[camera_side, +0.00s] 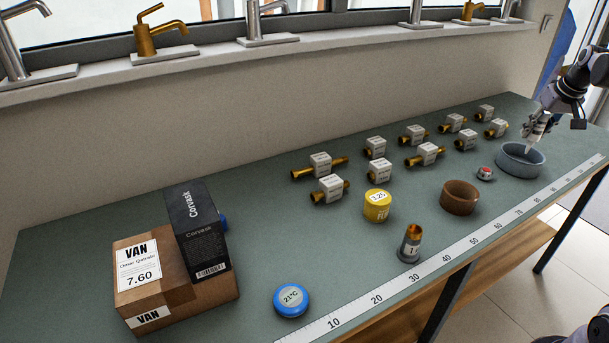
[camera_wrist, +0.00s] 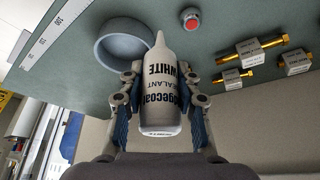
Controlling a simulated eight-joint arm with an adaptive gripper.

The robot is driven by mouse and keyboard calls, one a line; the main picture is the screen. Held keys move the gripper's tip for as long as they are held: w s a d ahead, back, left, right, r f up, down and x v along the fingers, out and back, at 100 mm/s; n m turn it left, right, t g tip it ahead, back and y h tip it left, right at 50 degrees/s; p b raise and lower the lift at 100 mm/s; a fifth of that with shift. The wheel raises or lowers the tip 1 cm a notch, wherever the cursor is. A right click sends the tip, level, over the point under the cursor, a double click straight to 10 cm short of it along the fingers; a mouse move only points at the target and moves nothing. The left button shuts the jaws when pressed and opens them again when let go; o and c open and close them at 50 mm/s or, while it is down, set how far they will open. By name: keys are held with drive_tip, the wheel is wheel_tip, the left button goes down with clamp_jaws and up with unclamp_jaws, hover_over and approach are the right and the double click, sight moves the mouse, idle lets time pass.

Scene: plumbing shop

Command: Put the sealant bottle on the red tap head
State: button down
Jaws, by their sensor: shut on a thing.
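The sealant bottle, white with a pointed nozzle and black lettering, shows in the wrist view (camera_wrist: 163,88) and partly in the side view (camera_side: 529,147). My gripper (camera_side: 537,130) is shut on the bottle, with its fingers on both sides of it in the wrist view (camera_wrist: 165,92). The gripper holds it over the grey-blue ring-shaped bowl at the right end of the bench. The red tap head (camera_side: 486,173), a small grey knob with a red top, stands on the bench just left of that bowl. It also shows in the wrist view (camera_wrist: 191,19), with nothing visible on it.
The grey-blue bowl (camera_side: 521,168) is beside the tap head. A brown bowl (camera_side: 459,202) stands to its left. Several brass valves with white tags (camera_side: 428,154) lie behind. A yellow tub (camera_side: 377,212), a grey cylinder (camera_side: 410,249) and boxes (camera_side: 150,280) are farther left. A ruler strip (camera_side: 430,254) follows the front edge.

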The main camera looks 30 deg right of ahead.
drive_tip(key=shift+w+a+f, duration=0.4)
drive_tip(key=shift+w+f, duration=0.9)
drive_tip(key=shift+f, duration=0.2)
drive_tip(key=shift+w+a+f, duration=0.45)
drive_tip(key=shift+w+f, duration=0.8)
drive_tip(key=shift+f, duration=0.2)
drive_tip(key=shift+w+a+f, duration=0.4)
drive_tip(key=shift+w+f, duration=0.9)
drive_tip(key=shift+f, duration=0.2)
drive_tip(key=shift+f, duration=0.1)
drive_tip(key=c, duration=1)
unclamp_jaws()
drive_tip(key=shift+o, duration=0.2)
